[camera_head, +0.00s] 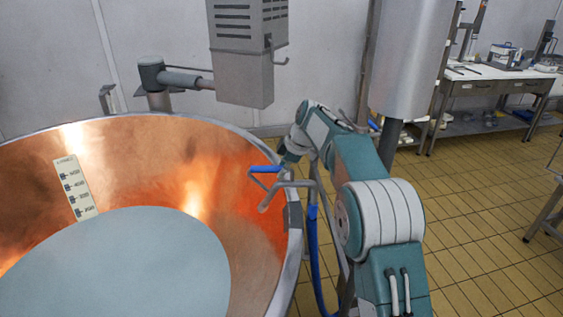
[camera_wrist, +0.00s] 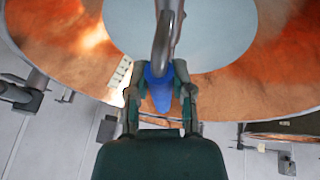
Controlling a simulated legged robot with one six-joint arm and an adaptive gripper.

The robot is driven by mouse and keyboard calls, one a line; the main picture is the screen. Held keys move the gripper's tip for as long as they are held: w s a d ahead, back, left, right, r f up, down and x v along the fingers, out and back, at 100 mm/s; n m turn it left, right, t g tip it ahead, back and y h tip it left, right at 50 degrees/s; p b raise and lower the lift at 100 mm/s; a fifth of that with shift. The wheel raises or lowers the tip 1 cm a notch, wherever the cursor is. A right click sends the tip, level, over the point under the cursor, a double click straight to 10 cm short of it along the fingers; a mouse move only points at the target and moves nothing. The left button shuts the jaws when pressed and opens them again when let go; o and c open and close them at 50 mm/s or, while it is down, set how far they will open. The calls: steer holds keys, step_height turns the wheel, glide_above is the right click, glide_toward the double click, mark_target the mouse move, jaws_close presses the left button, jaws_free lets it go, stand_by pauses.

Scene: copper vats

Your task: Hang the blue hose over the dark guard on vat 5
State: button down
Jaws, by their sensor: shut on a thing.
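The blue hose (camera_head: 314,260) hangs down outside the right rim of the copper vat (camera_head: 240,150). Its blue-gripped grey nozzle (camera_head: 270,193) is at the rim, partly over the vat's inside. My gripper (camera_head: 285,160) is just above the rim. In the wrist view, my gripper (camera_wrist: 160,97) has its fingers on both sides of the blue grip (camera_wrist: 158,88), with the grey nozzle (camera_wrist: 163,40) reaching over the vat. A dark piece (camera_head: 294,215) on the right rim, just below the nozzle, looks like the guard. I cannot read a vat number.
Pale liquid (camera_head: 130,260) fills the vat's lower part. A grey box (camera_head: 240,50) hangs above the far rim, near a pipe arm (camera_head: 185,79). A workbench (camera_head: 495,80) stands at the back right. The tiled floor (camera_head: 480,220) to the right is largely clear.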

step_height(320, 180, down, 15)
steer(key=shift+r, duration=0.15)
stand_by(0.9)
steer(key=shift+s+f, duration=0.1)
steer(key=shift+f, duration=0.35)
stand_by(0.4)
steer(key=shift+c, duration=2.1)
jaws_free()
steer(key=v, duration=1.2)
